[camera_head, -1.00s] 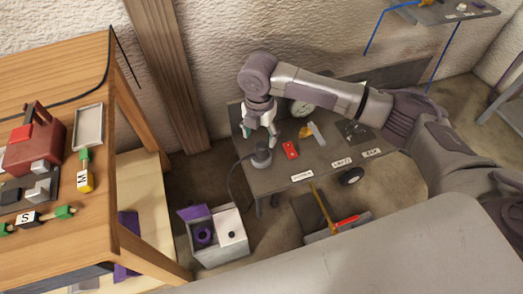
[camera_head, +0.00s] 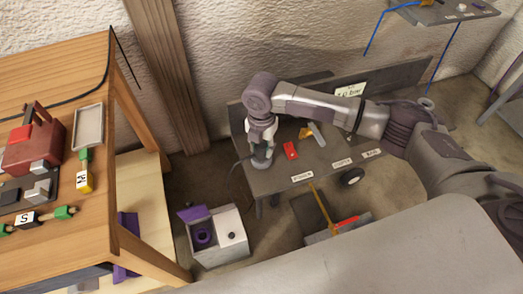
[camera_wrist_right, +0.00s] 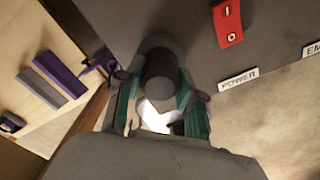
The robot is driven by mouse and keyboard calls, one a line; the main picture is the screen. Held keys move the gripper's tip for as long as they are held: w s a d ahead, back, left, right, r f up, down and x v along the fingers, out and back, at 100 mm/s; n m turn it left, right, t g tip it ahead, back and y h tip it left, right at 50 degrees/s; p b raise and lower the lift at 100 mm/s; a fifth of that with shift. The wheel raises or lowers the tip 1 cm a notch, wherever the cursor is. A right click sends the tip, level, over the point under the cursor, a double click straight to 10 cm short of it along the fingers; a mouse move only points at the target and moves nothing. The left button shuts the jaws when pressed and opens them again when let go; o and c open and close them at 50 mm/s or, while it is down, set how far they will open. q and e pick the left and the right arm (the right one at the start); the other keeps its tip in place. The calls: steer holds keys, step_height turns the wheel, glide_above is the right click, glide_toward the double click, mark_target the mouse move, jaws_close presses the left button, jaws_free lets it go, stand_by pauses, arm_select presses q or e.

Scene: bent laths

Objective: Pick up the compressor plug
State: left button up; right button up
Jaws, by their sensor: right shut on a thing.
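The compressor plug, a dark grey round piece (camera_head: 260,164), is at the left front part of the grey bench (camera_head: 275,182). My right gripper (camera_head: 262,153) is over it from above, with its fingers around it. In the right wrist view the plug (camera_wrist_right: 159,68) shows as a dark cylinder between the green-padded fingers of my right gripper (camera_wrist_right: 160,100), which is shut on it. The fingers hide part of the plug. I cannot tell whether it is clear of the bench. My left gripper is not in view.
A red switch (camera_head: 290,150) and a POWER label (camera_wrist_right: 238,78) lie just right of the plug. A wooden table (camera_head: 98,180) is at the left; a wall rises behind.

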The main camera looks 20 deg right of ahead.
steer(key=shift+c, duration=1.2)
